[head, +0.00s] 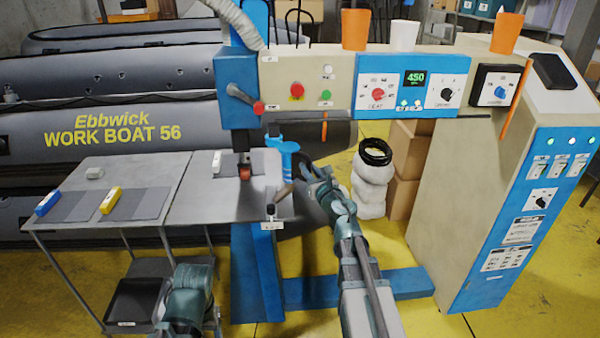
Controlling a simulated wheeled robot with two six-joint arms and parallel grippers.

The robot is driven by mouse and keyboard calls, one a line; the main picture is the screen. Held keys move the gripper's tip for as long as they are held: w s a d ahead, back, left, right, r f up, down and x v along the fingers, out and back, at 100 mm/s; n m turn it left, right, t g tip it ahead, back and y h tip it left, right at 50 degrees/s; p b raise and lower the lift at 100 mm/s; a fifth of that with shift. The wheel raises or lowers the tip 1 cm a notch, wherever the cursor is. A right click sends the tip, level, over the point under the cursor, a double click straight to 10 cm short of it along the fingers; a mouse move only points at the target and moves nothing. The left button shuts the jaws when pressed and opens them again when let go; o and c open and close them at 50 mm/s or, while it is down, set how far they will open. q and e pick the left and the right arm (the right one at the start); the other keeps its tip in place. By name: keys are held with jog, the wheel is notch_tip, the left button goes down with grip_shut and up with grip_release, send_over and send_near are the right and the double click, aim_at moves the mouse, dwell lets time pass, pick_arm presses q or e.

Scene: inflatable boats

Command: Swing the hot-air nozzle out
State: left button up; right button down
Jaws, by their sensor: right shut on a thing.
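A short grey-brown handle (284,189) shows below the bracket. My right gripper (306,174) is shut at this handle, reaching up from below right. Its fingers hide part of the handle and whatever joins it to the nozzle. The nozzle's tip cannot be made out. Of my left arm only the wrist part shows at the bottom; its fingers are not visible.
A grey work table (150,180) stands left, holding blue and yellow tools and dark patches. A beige control cabinet (450,150) stands right. White rolls (370,185) and cardboard boxes (405,170) are behind my right arm. A grey inflatable boat (130,95) lies behind.

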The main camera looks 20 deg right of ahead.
jog(key=shift+w+d+n+y, duration=0.3)
jog(key=shift+d+n+y, duration=0.1)
jog(key=shift+d+y, duration=0.25)
jog(key=shift+d, duration=0.1)
jog(key=c, duration=0.8)
grip_release()
jog(key=shift+w, duration=0.1)
jog(key=shift+o, duration=0.2)
